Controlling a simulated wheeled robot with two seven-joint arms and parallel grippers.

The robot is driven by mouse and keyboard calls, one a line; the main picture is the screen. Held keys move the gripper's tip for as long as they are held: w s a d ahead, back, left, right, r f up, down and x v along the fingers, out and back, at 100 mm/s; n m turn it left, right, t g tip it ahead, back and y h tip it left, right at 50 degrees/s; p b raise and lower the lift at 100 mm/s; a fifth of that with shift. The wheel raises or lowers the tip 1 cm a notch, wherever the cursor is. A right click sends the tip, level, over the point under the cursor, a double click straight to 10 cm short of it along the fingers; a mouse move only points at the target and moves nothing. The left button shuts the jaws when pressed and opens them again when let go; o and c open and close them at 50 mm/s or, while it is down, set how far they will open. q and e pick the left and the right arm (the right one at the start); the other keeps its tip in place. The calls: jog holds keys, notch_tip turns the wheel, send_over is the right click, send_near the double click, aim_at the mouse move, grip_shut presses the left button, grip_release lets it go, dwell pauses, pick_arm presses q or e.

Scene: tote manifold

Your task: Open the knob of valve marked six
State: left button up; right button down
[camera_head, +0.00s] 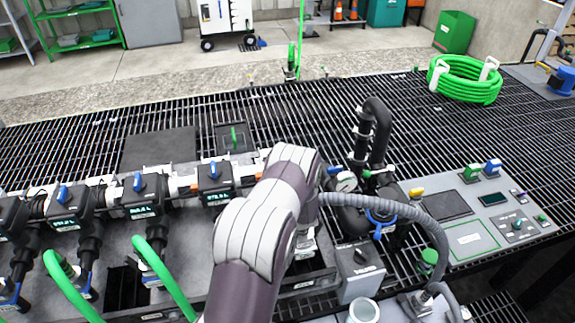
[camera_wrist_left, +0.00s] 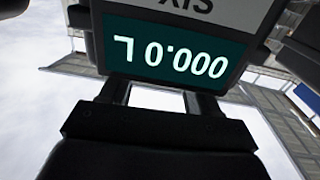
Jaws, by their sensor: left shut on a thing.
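In the left wrist view, valve six's dark housing has a label reading SIX (camera_wrist_left: 188,8) and a teal display (camera_wrist_left: 165,45) reading 0.000 L, both upside down. My left gripper (camera_wrist_left: 155,88) comes from the bottom of that view with its fingers up against the housing. It is shut on what appears to be the valve's knob, which is mostly hidden. In the head view my left arm covers the hand and valve six. Other valves with blue knobs (camera_head: 137,182) stand in a row left of the arm. My right gripper is not seen.
Green hoses (camera_head: 162,276) rise at the front left. Right of my arm are black pipework (camera_head: 374,130) with a gauge (camera_head: 346,181), a grey box (camera_head: 360,270) and a control panel (camera_head: 492,222). A green hose coil (camera_head: 466,80) lies on the grating at the back right.

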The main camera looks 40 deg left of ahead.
pick_arm(q)
jog(key=shift+n+g+y, duration=0.4)
jog(key=shift+g, duration=0.1)
jog(key=o, duration=1.1)
jog(key=shift+c, duration=0.2)
jog(key=r, duration=0.2)
jog(key=d+r+b, duration=0.1)
jog(key=r, duration=0.1)
jog(key=shift+w+r, duration=0.2)
jog(key=shift+r, duration=0.15)
jog(key=d+r, duration=0.3)
jog(key=d, duration=0.2)
jog(key=w+d+r+b, duration=0.1)
jog(key=d+r, duration=0.2)
jog(key=d, duration=0.2)
jog(key=shift+w+d+r, duration=0.25)
jog(key=shift+d, duration=0.1)
jog(key=shift+f, duration=0.1)
